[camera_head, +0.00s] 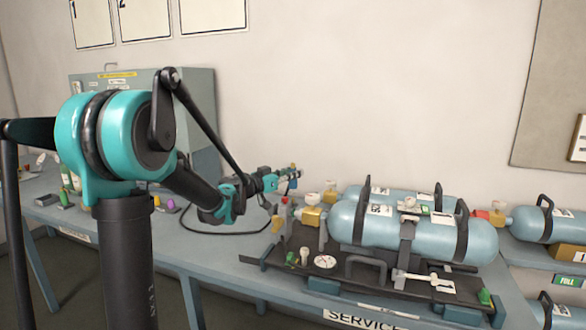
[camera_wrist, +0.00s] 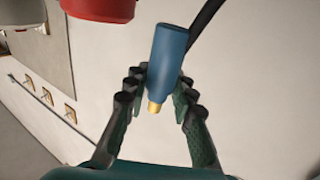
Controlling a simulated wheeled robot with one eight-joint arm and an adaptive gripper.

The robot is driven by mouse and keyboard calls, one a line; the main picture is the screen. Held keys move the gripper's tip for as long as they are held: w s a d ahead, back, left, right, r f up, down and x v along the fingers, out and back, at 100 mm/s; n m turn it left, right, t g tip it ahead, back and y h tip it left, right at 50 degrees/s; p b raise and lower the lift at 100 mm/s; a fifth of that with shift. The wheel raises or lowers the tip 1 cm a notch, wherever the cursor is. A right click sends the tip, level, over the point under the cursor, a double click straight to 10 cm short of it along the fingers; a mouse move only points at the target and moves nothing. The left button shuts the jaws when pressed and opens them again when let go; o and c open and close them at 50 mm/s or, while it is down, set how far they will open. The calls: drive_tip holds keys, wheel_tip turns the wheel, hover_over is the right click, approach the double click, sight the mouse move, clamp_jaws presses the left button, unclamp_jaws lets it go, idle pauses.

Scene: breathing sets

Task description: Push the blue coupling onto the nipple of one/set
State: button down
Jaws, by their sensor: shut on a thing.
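The blue coupling (camera_wrist: 170,55) fills the middle of the wrist view, with a brass end pointing down and a black hose behind it. My gripper (camera_wrist: 158,86) has its dark fingers closed on either side of the coupling's lower part. In the head view my gripper (camera_head: 284,178) is above the bench, left of the near breathing set (camera_head: 400,225) and apart from it. That set has light blue cylinders strapped on a dark backplate, with a brass valve at its left end. I cannot make out the nipple or its label.
The bench (camera_head: 190,250) bears a label reading SERVICE. A grey-green cabinet (camera_head: 195,115) stands at its back left, with small items nearby. Another blue cylinder (camera_head: 545,222) lies at the right. A red object (camera_wrist: 100,8) shows at the top of the wrist view.

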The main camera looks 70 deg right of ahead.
sight(293, 187)
drive_tip(key=shift+f, duration=1.35)
drive_tip(key=shift+f, duration=1.45)
idle(0.5)
drive_tip(key=shift+r, duration=1.15)
drive_tip(key=shift+f, duration=1.15)
idle(0.8)
drive_tip(key=c, duration=1.2)
unclamp_jaws()
